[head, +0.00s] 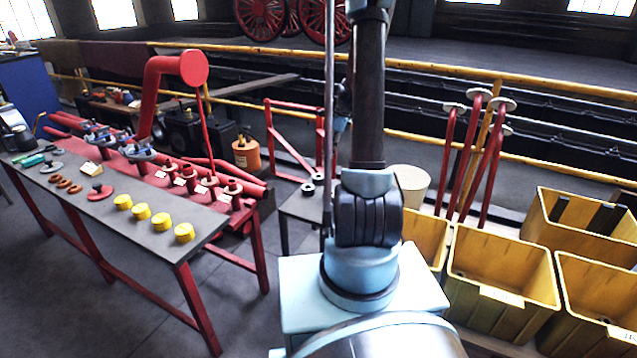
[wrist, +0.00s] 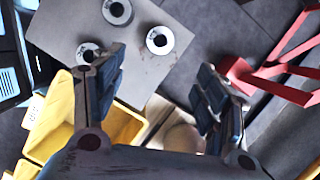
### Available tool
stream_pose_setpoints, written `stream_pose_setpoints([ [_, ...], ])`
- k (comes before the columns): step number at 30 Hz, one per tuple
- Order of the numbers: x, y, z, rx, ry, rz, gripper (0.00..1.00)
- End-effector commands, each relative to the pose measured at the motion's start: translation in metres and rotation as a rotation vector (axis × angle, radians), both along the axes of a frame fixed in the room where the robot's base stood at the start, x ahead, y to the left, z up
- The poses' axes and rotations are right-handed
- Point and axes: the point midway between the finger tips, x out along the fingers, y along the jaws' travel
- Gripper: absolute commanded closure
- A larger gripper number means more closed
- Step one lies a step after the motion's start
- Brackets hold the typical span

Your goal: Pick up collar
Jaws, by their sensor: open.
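Three grey ring-shaped collars lie on a small grey table (wrist: 75,22) in the wrist view: one at the top (wrist: 117,11), one to the right (wrist: 160,41) and one to the left (wrist: 86,52). The left one is partly hidden by a finger. My gripper (wrist: 163,58) is open, with nothing between its fingers, and the right collar shows just beyond the gap. In the head view two collars (head: 307,187) (head: 318,176) show on the small table (head: 297,208), just left of my arm. My gripper is hidden there behind my arm.
Yellow bins (head: 500,268) stand to the right, and red stands with round tops (head: 478,150) behind them. A red frame (head: 291,150) stands behind the small table. A long workbench (head: 150,190) with yellow caps (head: 140,211) and other parts is at left, with open floor between.

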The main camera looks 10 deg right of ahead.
Motion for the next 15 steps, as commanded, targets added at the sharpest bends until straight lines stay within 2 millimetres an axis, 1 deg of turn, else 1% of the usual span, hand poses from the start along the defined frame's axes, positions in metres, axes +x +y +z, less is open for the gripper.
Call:
stream_pose_setpoints([
  [1,0.001,0.003,-0.009,0.0,-0.001,0.002,0.33],
  [3,0.002,0.006,-0.019,0.0,-0.001,0.003,0.33],
  [15,0.006,0.023,-0.076,0.0,-0.001,0.003,0.33],
])
